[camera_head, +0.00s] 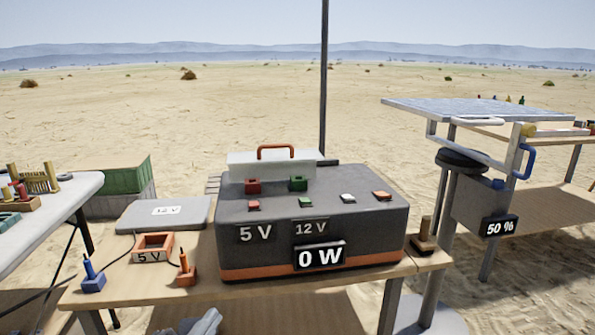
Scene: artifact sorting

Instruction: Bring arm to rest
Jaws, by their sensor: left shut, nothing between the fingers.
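My left gripper (203,322) shows only in part at the bottom edge, below the front edge of the wooden table (245,290). It is shut and empty, apart from everything on the table. The rest of the left arm is out of frame. My right gripper is not in view.
A dark power box (280,245) reading 0 W stands on the table. Left of it are a grey 12 V panel (150,215), an orange 5 V frame (153,247), a blue plug (91,277) and an orange plug (185,268). A solar panel stand (475,108) is at right.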

